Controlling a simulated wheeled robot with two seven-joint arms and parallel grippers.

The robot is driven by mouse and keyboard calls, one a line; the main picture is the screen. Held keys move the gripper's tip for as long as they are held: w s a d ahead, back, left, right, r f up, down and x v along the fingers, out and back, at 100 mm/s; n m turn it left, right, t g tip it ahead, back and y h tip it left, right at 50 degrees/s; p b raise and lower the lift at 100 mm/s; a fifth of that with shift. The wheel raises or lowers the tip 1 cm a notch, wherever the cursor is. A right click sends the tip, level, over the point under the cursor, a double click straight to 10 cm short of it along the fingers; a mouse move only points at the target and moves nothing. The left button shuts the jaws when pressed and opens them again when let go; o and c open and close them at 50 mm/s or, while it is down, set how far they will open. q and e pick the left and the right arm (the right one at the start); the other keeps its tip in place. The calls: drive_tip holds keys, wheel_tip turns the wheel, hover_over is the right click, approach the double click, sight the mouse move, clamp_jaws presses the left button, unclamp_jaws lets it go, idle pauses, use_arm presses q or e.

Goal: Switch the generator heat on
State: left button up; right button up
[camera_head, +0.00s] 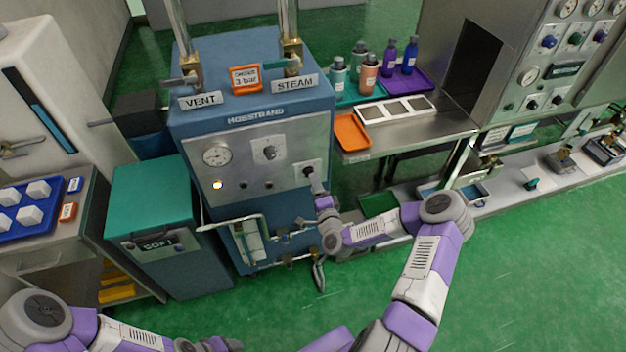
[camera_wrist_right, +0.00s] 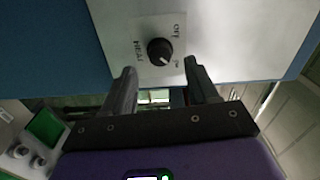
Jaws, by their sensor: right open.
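The generator (camera_head: 255,110) is a blue cabinet with a grey front panel, a gauge and knobs. In the head view, the heat knob (camera_head: 309,170) is at the panel's lower right. My right gripper (camera_wrist_right: 160,82) is open and empty, its fingers pointing at the panel on either side of the knob's line, apart from it.
A lit round lamp (camera_head: 217,185) is on the panel. Pipes and valves (camera_head: 285,237) stick out below it. A teal-topped SOFT bin (camera_head: 150,205) stands to the left. A steel bench (camera_head: 440,125) with trays and bottles is to the right. Green floor lies open in front.

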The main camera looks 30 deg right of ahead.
drive_tip(key=v, duration=0.4)
drive_tip(key=shift+s, duration=0.1)
idle(0.3)
drive_tip(key=s+a+f+n+g+y, duration=0.25)
drive_tip(key=a+f+n+y, duration=0.2)
drive_tip(key=a, duration=0.35)
drive_tip(key=s+a+f+n+g+y, duration=0.1)
drive_tip(key=a+f+n+g+y, duration=0.3)
drive_tip(key=a, duration=0.5)
drive_tip(key=s+a+f+n+g, duration=0.3)
drive_tip(key=s+n+g, duration=0.1)
drive_tip(key=s, duration=0.5)
drive_tip(key=s+a+f+n+g, duration=0.3)
drive_tip(key=s+g, duration=0.3)
drive_tip(key=s, duration=0.4)
drive_tip(key=shift+a+f+n, duration=0.15)
drive_tip(key=shift+f+n, duration=0.25)
drive_tip(key=shift+n, duration=0.35)
drive_tip(key=shift+g, duration=0.25)
